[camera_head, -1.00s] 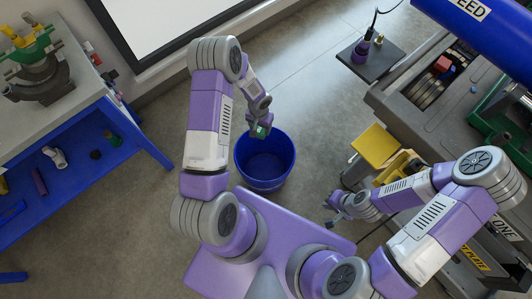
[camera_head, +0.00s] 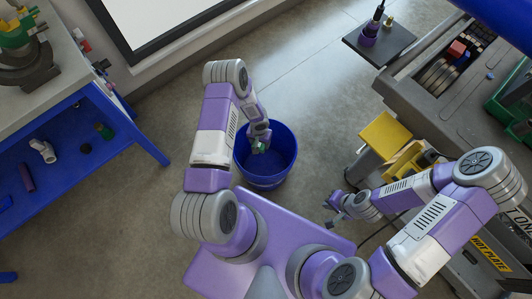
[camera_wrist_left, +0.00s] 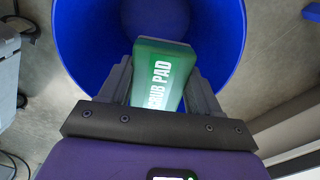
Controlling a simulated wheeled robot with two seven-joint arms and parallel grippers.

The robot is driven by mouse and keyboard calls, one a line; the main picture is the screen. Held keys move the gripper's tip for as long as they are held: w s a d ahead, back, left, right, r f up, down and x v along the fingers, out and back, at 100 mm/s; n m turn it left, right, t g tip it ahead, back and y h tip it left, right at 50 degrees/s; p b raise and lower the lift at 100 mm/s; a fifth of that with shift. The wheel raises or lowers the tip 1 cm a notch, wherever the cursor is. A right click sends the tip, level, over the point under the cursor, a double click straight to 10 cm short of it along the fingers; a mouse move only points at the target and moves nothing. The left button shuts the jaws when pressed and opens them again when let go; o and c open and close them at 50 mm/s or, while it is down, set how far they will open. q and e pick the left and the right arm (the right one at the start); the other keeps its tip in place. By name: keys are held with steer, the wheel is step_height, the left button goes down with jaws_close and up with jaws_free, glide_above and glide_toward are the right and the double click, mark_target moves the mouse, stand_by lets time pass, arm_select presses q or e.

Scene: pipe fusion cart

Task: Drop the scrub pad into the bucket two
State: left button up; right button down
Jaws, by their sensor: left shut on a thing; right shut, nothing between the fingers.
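The green scrub pad (camera_wrist_left: 162,68), with white lettering, is between the fingers of my left gripper (camera_wrist_left: 165,80) in the left wrist view. The gripper is shut on it. In the head view my left gripper (camera_head: 259,147) holds the pad over the blue bucket (camera_head: 276,180). The bucket's open mouth lies below the pad, and its blue wall (camera_wrist_left: 85,45) fills much of the left wrist view. My right gripper (camera_head: 335,208) is shut and empty, to the right of the bucket near the yellow part.
A workbench with a blue shelf (camera_head: 75,150) stands at the left. The grey cart (camera_head: 450,90) and a yellow box (camera_head: 385,138) are at the right. A small dark platform (camera_head: 380,45) is at the back right. Floor around the bucket is clear.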

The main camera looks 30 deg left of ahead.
arm_select(q)
steer(key=shift+f, duration=0.3)
steer(key=o, duration=1.2)
step_height(320, 180, up, 8)
steer(key=p, duration=0.2)
steer(key=shift+f+p, duration=0.15)
steer(key=shift+p, duration=0.2)
